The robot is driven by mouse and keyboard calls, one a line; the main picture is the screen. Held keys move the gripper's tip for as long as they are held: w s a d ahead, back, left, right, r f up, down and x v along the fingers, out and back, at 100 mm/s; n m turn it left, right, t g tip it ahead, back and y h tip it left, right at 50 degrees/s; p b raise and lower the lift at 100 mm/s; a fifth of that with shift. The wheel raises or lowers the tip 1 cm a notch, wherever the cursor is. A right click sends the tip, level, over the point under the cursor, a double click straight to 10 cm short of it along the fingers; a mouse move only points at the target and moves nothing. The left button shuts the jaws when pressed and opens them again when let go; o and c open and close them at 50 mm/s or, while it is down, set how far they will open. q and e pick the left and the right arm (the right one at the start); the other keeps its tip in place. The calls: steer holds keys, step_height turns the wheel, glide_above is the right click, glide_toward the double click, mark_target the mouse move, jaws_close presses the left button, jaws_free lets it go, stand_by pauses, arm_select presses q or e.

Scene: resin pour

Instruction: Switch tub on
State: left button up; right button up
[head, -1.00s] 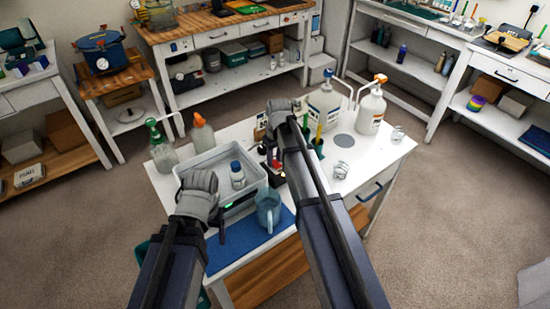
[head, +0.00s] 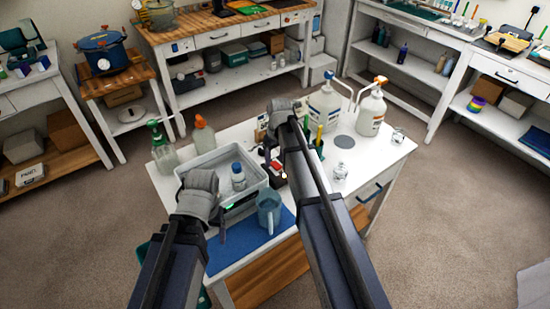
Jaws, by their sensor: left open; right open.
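The tub (head: 254,174) is a pale grey, open rectangular container at the left of the white table, with a white bottle with a blue cap (head: 238,177) standing inside. A small green light (head: 229,206) shows at its near side. My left gripper (head: 221,224) is open at the tub's near left corner, with a dark finger pointing down; whether it touches the tub, I cannot tell. My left wrist hides that corner and any switch there. My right gripper (head: 270,152) is open beyond the tub's right side, partly hidden by its own arm.
A blue-grey jug (head: 268,212) stands on a blue mat (head: 236,241) in front of the tub. A green-topped bottle (head: 162,148) and an orange-topped bottle (head: 203,136) stand behind it. Two pump bottles, one with an orange top (head: 371,112), stand at the back right.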

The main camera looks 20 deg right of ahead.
mark_target(276, 165)
steer(key=r+p, duration=0.6)
steer(key=r, duration=0.1)
steer(key=shift+s+d, duration=0.1)
steer(key=shift+s, duration=0.2)
arm_select(q)
step_height(276, 165, up, 7)
arm_select(e)
steer(key=shift+f, duration=0.1)
arm_select(q)
steer(key=shift+f, duration=0.1)
